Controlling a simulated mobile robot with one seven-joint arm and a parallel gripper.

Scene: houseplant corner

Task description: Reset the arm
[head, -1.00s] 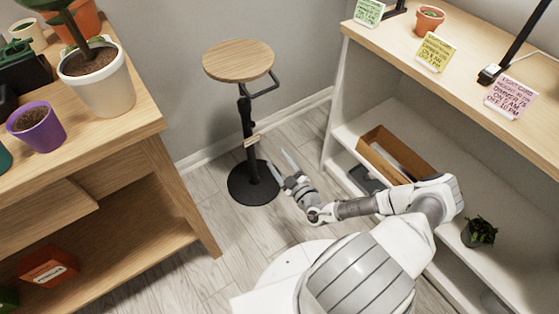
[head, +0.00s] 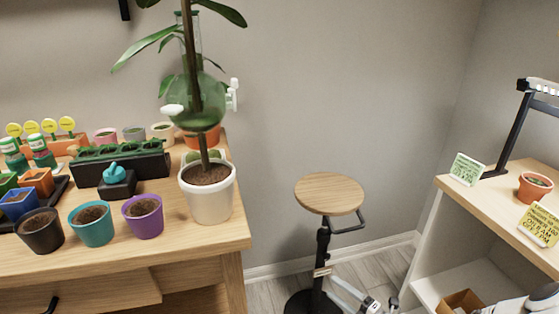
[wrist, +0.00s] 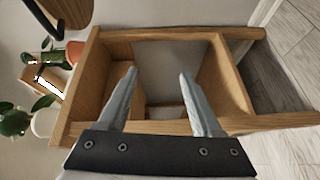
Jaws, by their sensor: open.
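My gripper (wrist: 158,74) is open in the wrist view, with its two grey fingers apart and nothing between them. Beyond the fingers is the wooden bench (wrist: 185,127), seen turned on its side with its open shelf space. In the head view only small parts of my arm and gripper show at the bottom edge, beside the stool's post. The rest of my arm is out of that view.
A stool (head: 329,194) stands between the plant bench (head: 200,254) and the white-sided shelf unit (head: 452,232). A tall plant in a white pot (head: 208,200) stands at the bench's right corner. Small pots, including a purple pot (head: 143,217), line its front.

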